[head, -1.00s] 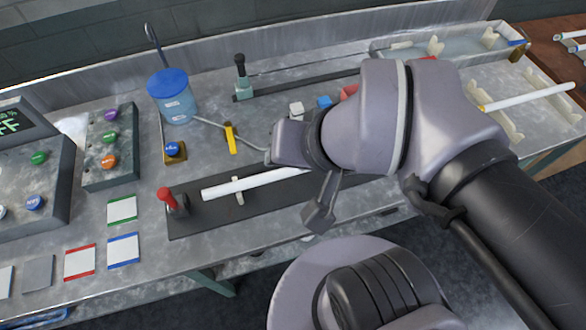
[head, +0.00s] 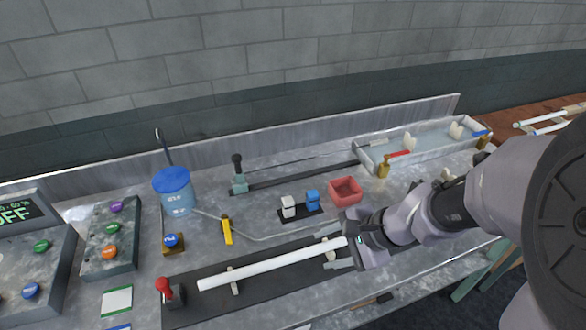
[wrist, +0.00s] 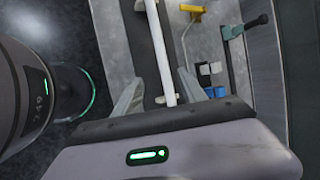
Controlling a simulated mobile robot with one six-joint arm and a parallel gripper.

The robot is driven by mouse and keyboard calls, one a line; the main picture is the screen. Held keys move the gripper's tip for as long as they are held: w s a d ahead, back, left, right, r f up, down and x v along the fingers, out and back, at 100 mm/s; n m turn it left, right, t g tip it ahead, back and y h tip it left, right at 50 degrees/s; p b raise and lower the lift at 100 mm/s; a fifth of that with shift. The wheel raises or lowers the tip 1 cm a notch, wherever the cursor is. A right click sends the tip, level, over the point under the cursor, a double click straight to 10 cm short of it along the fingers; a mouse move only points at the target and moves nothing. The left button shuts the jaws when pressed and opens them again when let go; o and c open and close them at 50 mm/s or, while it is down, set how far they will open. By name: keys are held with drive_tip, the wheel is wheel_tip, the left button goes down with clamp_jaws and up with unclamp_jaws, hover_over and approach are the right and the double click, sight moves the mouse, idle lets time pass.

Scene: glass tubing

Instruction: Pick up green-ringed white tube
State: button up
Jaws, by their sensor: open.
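A long white tube (head: 262,266) lies on supports on a dark strip on the bench. I cannot make out a green ring on it. My gripper (head: 324,251) is open at the tube's right part, with one finger on either side.
A red-handled clamp (head: 167,291) stands at the tube's left end. Behind are a blue-lidded jar (head: 175,192), a yellow tool (head: 227,230), small white and blue blocks (head: 300,205), a red bin (head: 345,190) and a long tray (head: 425,147).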

sight(292, 257)
drive_tip(key=b+x, duration=0.2)
drive_tip(key=x, duration=0.5)
drive_tip(key=b+x, duration=0.3)
drive_tip(key=x, duration=0.4)
drive_tip(key=shift+w+a+r+b, duration=0.1)
drive_tip(key=shift+w+a+b, duration=0.1)
drive_tip(key=shift+w+b, duration=0.1)
drive_tip(key=shift+s, duration=0.1)
drive_tip(key=shift+r, duration=0.1)
drive_tip(key=shift+c, duration=0.4)
clamp_jaws()
